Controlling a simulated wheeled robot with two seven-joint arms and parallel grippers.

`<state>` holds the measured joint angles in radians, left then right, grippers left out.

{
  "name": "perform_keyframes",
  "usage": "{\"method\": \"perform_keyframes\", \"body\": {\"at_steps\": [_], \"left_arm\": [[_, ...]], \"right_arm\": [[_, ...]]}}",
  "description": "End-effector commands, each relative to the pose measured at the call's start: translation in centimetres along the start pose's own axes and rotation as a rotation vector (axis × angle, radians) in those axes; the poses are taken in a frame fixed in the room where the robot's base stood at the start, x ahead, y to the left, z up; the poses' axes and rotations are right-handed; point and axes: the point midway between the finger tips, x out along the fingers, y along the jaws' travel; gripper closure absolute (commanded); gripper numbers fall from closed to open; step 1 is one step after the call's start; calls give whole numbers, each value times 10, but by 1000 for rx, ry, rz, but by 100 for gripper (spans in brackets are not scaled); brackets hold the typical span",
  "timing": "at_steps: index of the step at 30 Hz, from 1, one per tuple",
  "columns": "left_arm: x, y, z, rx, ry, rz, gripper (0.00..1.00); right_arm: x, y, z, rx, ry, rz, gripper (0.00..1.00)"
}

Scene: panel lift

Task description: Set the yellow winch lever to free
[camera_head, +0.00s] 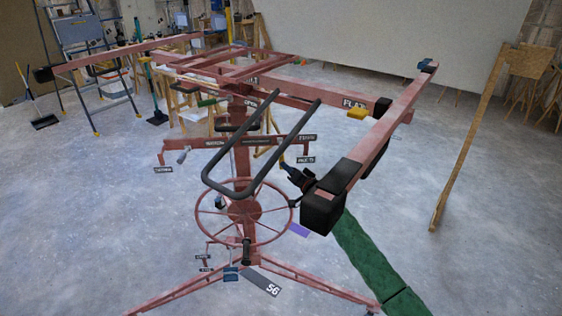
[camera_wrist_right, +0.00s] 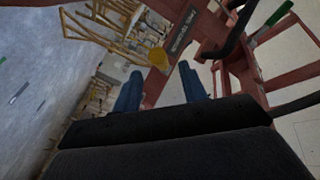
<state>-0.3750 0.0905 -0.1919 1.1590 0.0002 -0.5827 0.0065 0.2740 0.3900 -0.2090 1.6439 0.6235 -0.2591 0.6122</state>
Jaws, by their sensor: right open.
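My right gripper (camera_head: 284,168) shows small and partly hidden beside the central mast, behind the padded end of the lift's arm. In the right wrist view its two blue fingers (camera_wrist_right: 160,88) stand apart with nothing between them. A yellow piece (camera_wrist_right: 157,57), apparently the winch lever, lies beyond the gap between the fingertips, close to a labelled red crossbar (camera_wrist_right: 185,32). In the head view this crossbar (camera_head: 220,146) carries small label plates, too small to read surely. I cannot surely make out the lever there. My left gripper is not in view.
The red lift frame (camera_head: 285,83) spreads above, with a yellow block (camera_head: 357,114) by its FLAT label. A black loop handle (camera_head: 262,145) and a red spoked wheel (camera_head: 243,212) stand in front. A green mat (camera_head: 370,260) lies right.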

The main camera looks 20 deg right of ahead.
Motion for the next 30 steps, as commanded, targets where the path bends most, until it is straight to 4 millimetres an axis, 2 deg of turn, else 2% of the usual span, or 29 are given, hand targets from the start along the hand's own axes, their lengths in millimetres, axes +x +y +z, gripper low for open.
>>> {"method": "perform_keyframes", "body": {"at_steps": [6, 12, 18, 26, 30], "left_arm": [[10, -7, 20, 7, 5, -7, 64], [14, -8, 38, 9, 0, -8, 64], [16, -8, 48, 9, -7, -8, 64], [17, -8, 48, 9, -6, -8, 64], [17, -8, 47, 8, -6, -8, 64]], "right_arm": [[32, -3, -4, -1, 0, 1, 58], [54, -2, -2, -2, 0, 1, 58], [64, 0, -1, -3, -1, 1, 58], [64, 0, 0, -2, -1, 1, 58], [64, 0, 0, -2, -1, 1, 81]]}}
